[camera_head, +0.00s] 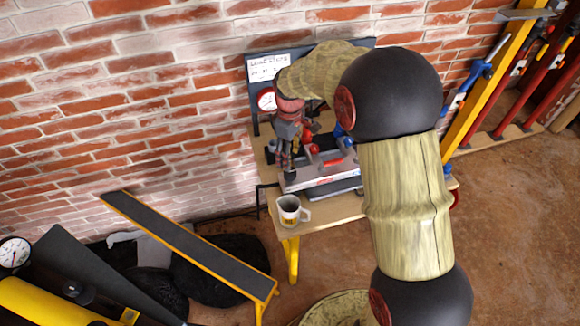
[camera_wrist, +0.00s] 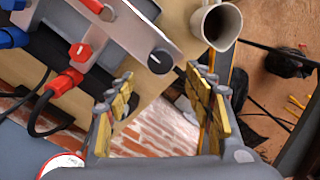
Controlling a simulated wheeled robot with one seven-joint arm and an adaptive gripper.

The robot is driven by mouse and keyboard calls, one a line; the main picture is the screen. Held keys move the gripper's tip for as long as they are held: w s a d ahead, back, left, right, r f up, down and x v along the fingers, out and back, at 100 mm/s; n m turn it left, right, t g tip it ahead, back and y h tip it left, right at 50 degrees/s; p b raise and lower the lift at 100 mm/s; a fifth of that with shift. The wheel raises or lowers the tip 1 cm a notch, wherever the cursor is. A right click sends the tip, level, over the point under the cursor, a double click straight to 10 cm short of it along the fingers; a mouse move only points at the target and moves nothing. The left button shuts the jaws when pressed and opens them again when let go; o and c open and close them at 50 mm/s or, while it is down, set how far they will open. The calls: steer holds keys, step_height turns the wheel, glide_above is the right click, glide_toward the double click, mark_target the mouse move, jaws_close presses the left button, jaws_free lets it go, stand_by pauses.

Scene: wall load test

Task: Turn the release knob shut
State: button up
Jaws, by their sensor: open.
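A round black knob (camera_wrist: 160,61) with a pale mark sits at the end of a grey metal unit (camera_wrist: 120,28) in the wrist view; I take it to be the release knob. The unit lies on the bench in the head view (camera_head: 322,180). My gripper (camera_wrist: 160,80) is open, with yellow-padded fingers to either side of the knob's line in the picture. It does not visibly touch the knob. In the head view my gripper (camera_head: 286,160) points down at the unit's left end; the knob is hard to make out there.
A red knob (camera_wrist: 80,52) and red hose fittings (camera_wrist: 65,82) are beside the black knob. A gauge (camera_head: 266,99) is behind, against the brick wall.

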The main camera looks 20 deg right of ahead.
mark_target(290, 175)
step_height(290, 175, down, 8)
steer(key=shift+r+b, duration=0.1)
steer(key=shift+b, duration=1)
steer(key=c, duration=0.3)
steer(key=c, duration=0.8)
steer(key=shift+c, duration=0.2)
